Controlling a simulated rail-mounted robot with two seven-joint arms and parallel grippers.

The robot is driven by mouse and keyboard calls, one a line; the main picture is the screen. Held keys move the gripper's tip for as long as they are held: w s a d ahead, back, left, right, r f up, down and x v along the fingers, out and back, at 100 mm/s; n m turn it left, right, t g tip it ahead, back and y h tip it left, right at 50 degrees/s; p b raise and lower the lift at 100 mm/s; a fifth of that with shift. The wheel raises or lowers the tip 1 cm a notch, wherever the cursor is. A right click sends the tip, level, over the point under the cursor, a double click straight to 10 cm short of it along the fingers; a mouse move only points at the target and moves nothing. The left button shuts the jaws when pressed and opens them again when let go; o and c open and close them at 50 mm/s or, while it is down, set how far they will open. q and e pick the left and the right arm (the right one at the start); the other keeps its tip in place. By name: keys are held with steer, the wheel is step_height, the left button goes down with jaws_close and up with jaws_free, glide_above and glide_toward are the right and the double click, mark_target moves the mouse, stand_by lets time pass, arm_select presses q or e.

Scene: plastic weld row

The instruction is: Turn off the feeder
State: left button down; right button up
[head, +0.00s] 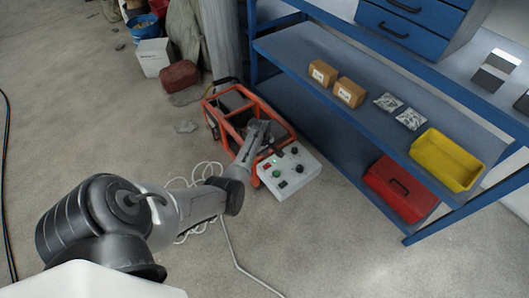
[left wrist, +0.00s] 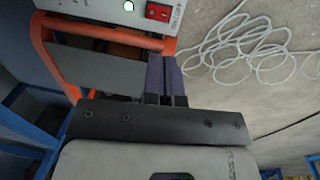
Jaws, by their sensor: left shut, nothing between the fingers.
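The feeder is an orange tube-framed machine (head: 212,112) on the floor with a pale grey control box (head: 300,177) at its front. The box carries black knobs, a green button, a lit green lamp (left wrist: 129,6) and a red rocker switch (head: 265,167). The switch also shows in the left wrist view (left wrist: 158,12), at the top edge. My left gripper (head: 266,148) is over the orange frame beside the box. In the left wrist view its dark purple fingers (left wrist: 165,63) are together and empty, pointing toward the switch and apart from it. My right gripper is not in view.
A blue shelf rack (head: 310,48) stands at the right, with small cartons, bags, a yellow bin (head: 446,160) and a red case (head: 401,190). A white cable (head: 232,252) lies on the floor. A white box (head: 154,57) stands at the back. The front floor is mostly clear.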

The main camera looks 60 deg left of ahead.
arm_select(q)
step_height(320, 180, up, 3)
steer(key=shift+f+p, duration=0.2)
steer(key=shift+p, duration=0.3)
